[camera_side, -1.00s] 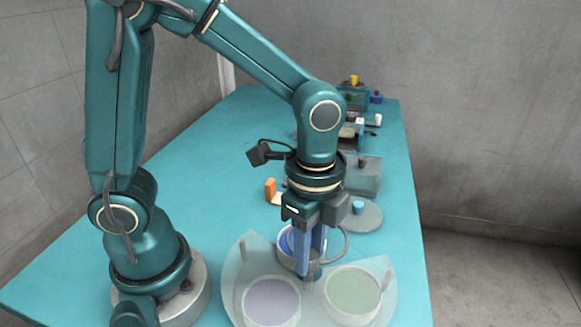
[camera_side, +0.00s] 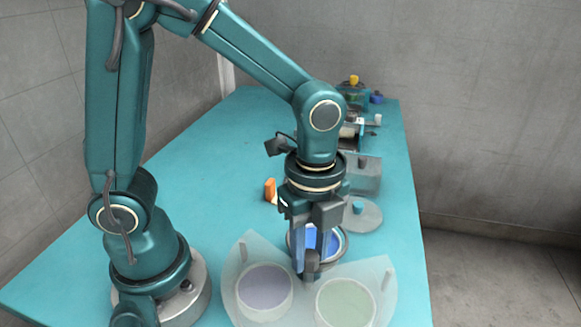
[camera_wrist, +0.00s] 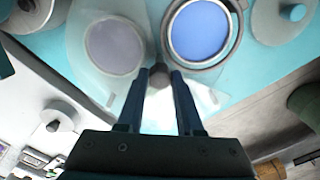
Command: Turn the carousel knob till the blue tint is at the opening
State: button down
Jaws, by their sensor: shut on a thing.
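The carousel has a pale translucent cover (camera_side: 381,271) over round tint cups. The blue tint (camera_wrist: 200,28) lies inside the ring-edged opening (camera_wrist: 239,32) in the wrist view, nearly centred, with a slightly wider gap on the right. In the side view the blue tint (camera_side: 333,243) is partly hidden behind my fingers. The purple tint (camera_side: 265,287) and green tint (camera_side: 345,303) sit under the cover. My gripper (camera_wrist: 160,77) points down and is shut on the grey carousel knob (camera_wrist: 160,71) at the carousel's middle. In the side view the knob (camera_side: 311,262) shows between the fingertips.
A grey disc with a blue knob (camera_side: 358,208) lies just behind the carousel. A grey box (camera_side: 365,176), an orange block (camera_side: 270,189) and small fixtures (camera_side: 354,92) stand further back. The teal table (camera_side: 220,200) is clear to the left.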

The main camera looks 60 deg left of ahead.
aim_at(309, 254)
jog(key=c, duration=0.6)
grip_release()
jog(key=shift+o, duration=0.2)
jog(key=shift+r, duration=0.1)
jog(key=shift+r, duration=2.5)
